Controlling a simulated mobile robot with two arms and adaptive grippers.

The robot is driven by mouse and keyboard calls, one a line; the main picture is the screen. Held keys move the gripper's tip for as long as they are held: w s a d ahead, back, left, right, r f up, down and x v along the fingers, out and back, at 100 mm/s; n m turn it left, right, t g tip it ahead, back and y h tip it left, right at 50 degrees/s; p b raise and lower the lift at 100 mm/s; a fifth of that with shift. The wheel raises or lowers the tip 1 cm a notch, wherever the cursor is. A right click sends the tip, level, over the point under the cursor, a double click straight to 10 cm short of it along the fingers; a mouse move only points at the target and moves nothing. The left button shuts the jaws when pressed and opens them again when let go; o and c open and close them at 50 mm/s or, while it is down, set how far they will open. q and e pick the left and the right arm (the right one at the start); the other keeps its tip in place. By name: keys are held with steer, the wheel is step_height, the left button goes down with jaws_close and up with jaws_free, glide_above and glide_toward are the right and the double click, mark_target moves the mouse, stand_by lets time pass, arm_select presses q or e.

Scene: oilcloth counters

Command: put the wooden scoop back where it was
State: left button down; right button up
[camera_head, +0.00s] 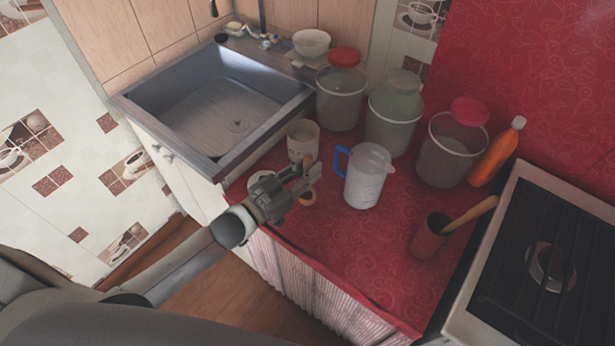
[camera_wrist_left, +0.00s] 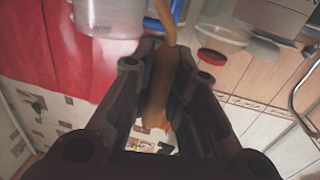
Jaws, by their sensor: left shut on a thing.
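My left gripper (camera_head: 300,182) is over the near left corner of the red counter, by a whitish jar (camera_head: 302,140). In the left wrist view, a light brown wooden piece (camera_wrist_left: 158,95), which looks like the wooden scoop, runs between the fingers of my left gripper (camera_wrist_left: 160,85), which is shut on it. Its upper end curves out beyond the fingers. In the head view the fingers mostly hide it; a small round tan piece (camera_head: 308,198) shows just below them, and I cannot tell whether it is part of the scoop. My right gripper is not in view.
A measuring jug (camera_head: 368,178) with a blue handle stands right of the gripper. Behind are lidded jars (camera_head: 341,95) and an orange bottle (camera_head: 497,153). The sink (camera_head: 225,105) is at left.

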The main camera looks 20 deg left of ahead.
arm_select(q)
step_height(320, 180, down, 3)
steer(key=shift+r+p, duration=0.1)
steer(key=shift+p, duration=0.2)
steer(key=shift+f, duration=0.2)
steer(key=shift+f, duration=0.15)
steer(key=c, duration=1.4)
jaws_free()
